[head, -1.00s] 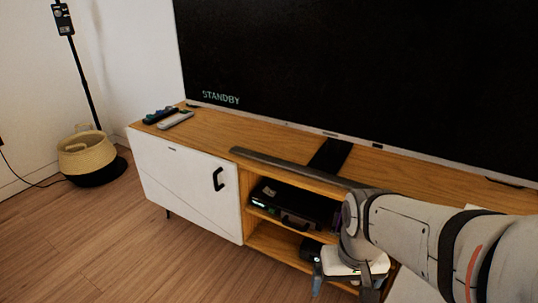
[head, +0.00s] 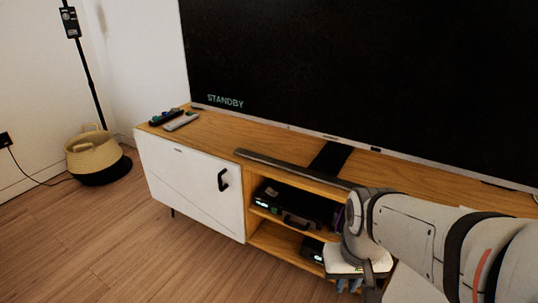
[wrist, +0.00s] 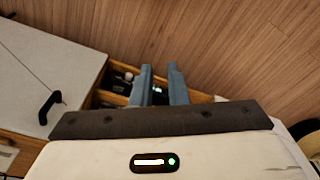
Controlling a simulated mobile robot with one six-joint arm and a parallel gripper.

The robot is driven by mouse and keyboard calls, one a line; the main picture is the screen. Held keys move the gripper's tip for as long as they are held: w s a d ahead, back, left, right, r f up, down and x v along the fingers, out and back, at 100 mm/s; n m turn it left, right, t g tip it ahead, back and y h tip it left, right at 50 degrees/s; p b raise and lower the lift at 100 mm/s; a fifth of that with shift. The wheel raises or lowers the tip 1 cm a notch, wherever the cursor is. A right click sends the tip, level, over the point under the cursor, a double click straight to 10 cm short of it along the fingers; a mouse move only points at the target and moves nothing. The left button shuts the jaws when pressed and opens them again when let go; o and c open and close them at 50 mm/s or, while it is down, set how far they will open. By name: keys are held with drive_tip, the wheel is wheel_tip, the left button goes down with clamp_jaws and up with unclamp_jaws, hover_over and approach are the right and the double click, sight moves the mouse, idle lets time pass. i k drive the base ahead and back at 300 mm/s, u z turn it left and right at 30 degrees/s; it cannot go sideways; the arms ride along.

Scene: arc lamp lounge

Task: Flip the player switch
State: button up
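A black player-like box (head: 290,205) sits on the upper open shelf of the wooden TV cabinet (head: 212,127). A smaller dark device (head: 313,250) with a small light is on the lower shelf, partly hidden by my arm. I cannot make out a switch on either. My gripper (head: 348,286) is in front of the cabinet's open shelves, low and apart from the devices. In the wrist view my gripper (wrist: 160,69) has its blue-grey fingers a narrow gap apart, with nothing between them. Dark devices show beyond the fingers, partly hidden by them.
The large television (head: 370,80) reads STANDBY. A soundbar (head: 290,167) lies along the cabinet's front edge. Remotes (head: 181,122) lie at its left end. The white door (head: 190,185) with a black handle is closed. A basket (head: 92,154) stands at left; the floor before the cabinet is clear.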

sight(270, 191)
drive_tip(key=k, duration=1.2)
drive_tip(key=u, duration=0.4)
drive_tip(key=i, duration=1.6)
drive_tip(key=z, duration=0.2)
